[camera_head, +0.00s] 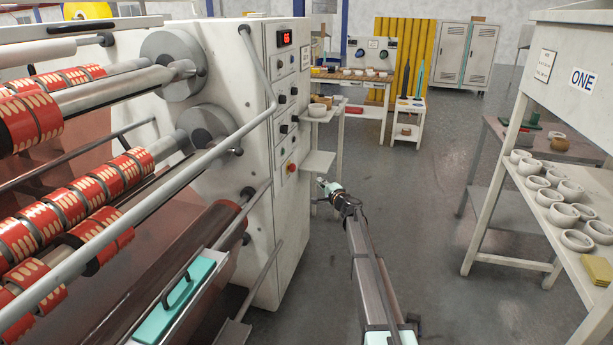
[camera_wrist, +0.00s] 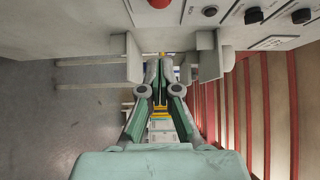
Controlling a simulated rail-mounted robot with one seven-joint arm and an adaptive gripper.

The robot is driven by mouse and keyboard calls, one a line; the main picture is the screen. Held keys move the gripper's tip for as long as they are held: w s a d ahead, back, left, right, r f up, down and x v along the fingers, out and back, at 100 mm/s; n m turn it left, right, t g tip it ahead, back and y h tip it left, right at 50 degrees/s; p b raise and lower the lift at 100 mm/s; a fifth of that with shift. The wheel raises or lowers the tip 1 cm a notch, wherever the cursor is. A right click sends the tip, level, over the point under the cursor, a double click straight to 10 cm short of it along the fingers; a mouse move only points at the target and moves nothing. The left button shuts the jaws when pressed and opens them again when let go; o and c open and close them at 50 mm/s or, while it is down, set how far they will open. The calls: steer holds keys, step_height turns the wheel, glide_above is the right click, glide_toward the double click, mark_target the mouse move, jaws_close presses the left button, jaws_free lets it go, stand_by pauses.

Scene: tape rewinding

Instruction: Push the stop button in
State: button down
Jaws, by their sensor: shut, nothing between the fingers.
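The pale machine's control panel (camera_head: 286,100) has several knobs and buttons. I cannot read a label naming the stop button. My gripper (camera_head: 322,182) is right of and slightly below the panel's red button, apparently apart from it. The wrist view shows my gripper's fingers (camera_wrist: 159,66) closed and empty, pointing away below the panel's buttons.
Rollers with red tape rolls (camera_head: 70,205) and a long metal rail (camera_head: 150,205) lie left. A small shelf (camera_head: 318,163) is just behind my gripper. The floor between is open.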

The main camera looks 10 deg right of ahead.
mark_target(295, 168)
steer(key=s+a+p+x, duration=0.1)
steer(key=a+p+x, duration=0.1)
steer(key=x, duration=1)
steer(key=shift+w+a+p, duration=0.35)
steer(key=shift+a+p, duration=0.05)
steer(key=shift+a, duration=0.05)
steer(key=shift+f, duration=0.1)
